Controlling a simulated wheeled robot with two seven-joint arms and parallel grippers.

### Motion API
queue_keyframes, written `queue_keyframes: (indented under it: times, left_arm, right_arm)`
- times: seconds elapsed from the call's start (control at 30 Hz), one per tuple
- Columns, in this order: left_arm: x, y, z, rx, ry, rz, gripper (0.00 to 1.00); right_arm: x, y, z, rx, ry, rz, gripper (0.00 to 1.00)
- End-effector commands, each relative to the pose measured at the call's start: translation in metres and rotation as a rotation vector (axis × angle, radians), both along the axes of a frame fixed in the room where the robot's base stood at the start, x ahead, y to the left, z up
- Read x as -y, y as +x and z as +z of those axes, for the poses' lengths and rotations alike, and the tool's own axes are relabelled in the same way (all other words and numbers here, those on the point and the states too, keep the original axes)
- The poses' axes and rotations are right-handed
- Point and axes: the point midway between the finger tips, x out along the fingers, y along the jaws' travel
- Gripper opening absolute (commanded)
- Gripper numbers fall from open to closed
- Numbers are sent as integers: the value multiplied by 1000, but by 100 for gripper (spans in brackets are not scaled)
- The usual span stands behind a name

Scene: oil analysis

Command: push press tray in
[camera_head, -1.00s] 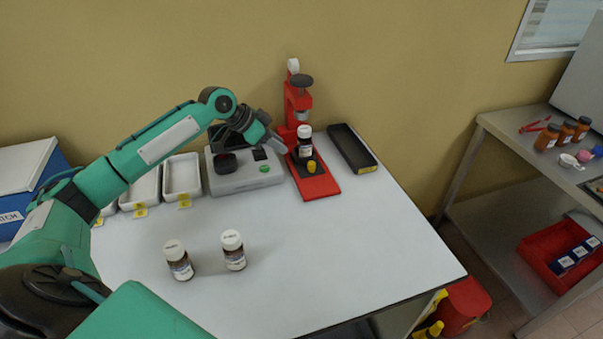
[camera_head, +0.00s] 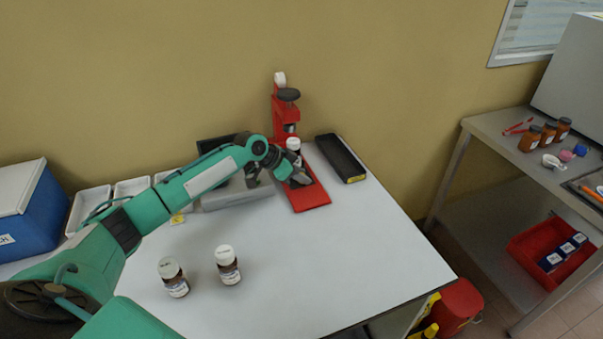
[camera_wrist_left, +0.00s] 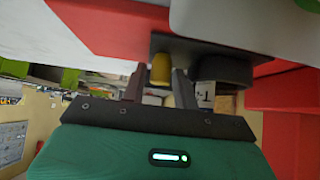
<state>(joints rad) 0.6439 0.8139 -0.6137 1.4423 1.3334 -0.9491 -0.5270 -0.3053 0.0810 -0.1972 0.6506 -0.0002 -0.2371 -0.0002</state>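The red press (camera_head: 281,124) stands at the back of the table, its red base (camera_head: 312,196) reaching forward. A bottle with a white cap (camera_head: 294,144) stands on its tray under the press head. My left gripper (camera_head: 298,180) is low over the base, in front of the bottle, and hides the tray's yellow knob in the head view. In the left wrist view the yellow knob (camera_wrist_left: 162,70) lies between the two parted fingers (camera_wrist_left: 158,88) of my left gripper. Whether either finger touches it I cannot tell. My right gripper is not in view.
A black tray (camera_head: 340,158) lies right of the press. A grey device (camera_head: 236,197) stands left of it, partly behind my arm. Two white-capped bottles (camera_head: 174,278) (camera_head: 228,265) stand on the front left of the table. The front right is clear.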

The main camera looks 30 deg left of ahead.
Motion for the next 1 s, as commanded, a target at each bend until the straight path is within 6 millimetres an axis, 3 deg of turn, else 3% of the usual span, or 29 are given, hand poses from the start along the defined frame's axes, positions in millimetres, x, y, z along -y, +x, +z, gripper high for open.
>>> queue_keyframes:
  times: [0.33, 0.37, 0.5, 0.77, 0.87, 1.0]
  left_arm:
    - [3, 3, -4, 0, 1, -1, 30]
    - [3, 3, -4, 0, 1, -1, 28]
    - [3, 3, -4, 0, 1, -1, 0]
    - [-4, 10, -6, 2, 0, 3, 0]
    - [-15, 20, -6, 3, 1, 4, 0]
    - [-24, 28, -5, 2, -1, 2, 0]
  right_arm:
    - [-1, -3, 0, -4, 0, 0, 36]
    - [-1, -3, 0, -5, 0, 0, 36]
    - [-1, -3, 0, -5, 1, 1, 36]
    - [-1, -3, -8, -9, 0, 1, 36]
    - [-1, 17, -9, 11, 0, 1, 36]
    - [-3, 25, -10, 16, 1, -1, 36]
